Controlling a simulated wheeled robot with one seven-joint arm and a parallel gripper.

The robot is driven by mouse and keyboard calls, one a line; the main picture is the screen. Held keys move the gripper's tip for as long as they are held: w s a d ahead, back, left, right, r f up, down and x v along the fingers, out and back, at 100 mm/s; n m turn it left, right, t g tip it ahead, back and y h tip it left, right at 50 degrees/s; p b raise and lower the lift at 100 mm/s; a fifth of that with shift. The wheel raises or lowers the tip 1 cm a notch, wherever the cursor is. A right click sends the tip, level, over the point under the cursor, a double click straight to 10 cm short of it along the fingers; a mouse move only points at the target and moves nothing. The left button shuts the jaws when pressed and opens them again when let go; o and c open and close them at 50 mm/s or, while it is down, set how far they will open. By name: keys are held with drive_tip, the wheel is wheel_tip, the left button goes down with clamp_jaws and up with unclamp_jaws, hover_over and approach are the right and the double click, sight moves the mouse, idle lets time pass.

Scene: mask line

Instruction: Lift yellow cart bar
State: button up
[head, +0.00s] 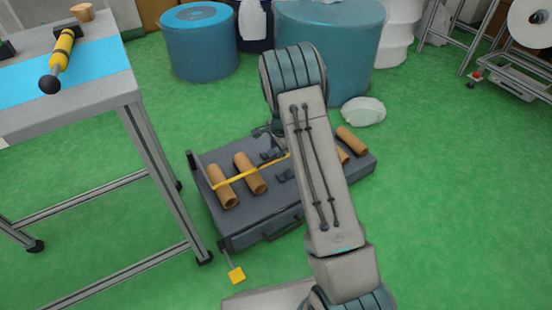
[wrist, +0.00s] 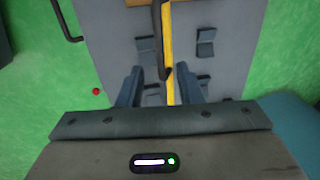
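The yellow cart bar (head: 240,176) runs across the top of the dark grey cart (head: 250,226) in the head view, over two brown rolls. Its right end is hidden by my arm. In the wrist view the bar (wrist: 167,32) stands upright in the picture, with a dark bracket beside it. My gripper (wrist: 160,70) is open there, one finger on each side of the bar, with gaps on both sides. The bar appears nearer the right finger. I cannot tell exactly how far the fingers are above the bar. In the head view my arm mostly hides the gripper.
A grey table (head: 108,91) with a yellow and black tool (head: 63,45) stands at the left, its legs close to the cart. Blue drums (head: 200,45) stand behind. A white bag (head: 363,111) lies on the green floor.

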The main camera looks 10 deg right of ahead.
sight(276, 159)
drive_tip(key=shift+w+a+f+b, duration=0.1)
drive_tip(key=shift+w+f+b, duration=0.1)
drive_tip(key=shift+f, duration=0.55)
drive_tip(key=shift+w+d+f+b, duration=0.1)
drive_tip(key=shift+f+b, duration=0.1)
drive_tip(key=shift+f, duration=0.55)
drive_tip(key=shift+w+a+f+b, duration=0.1)
drive_tip(key=shift+w+f+b, duration=0.1)
drive_tip(key=shift+f, duration=0.55)
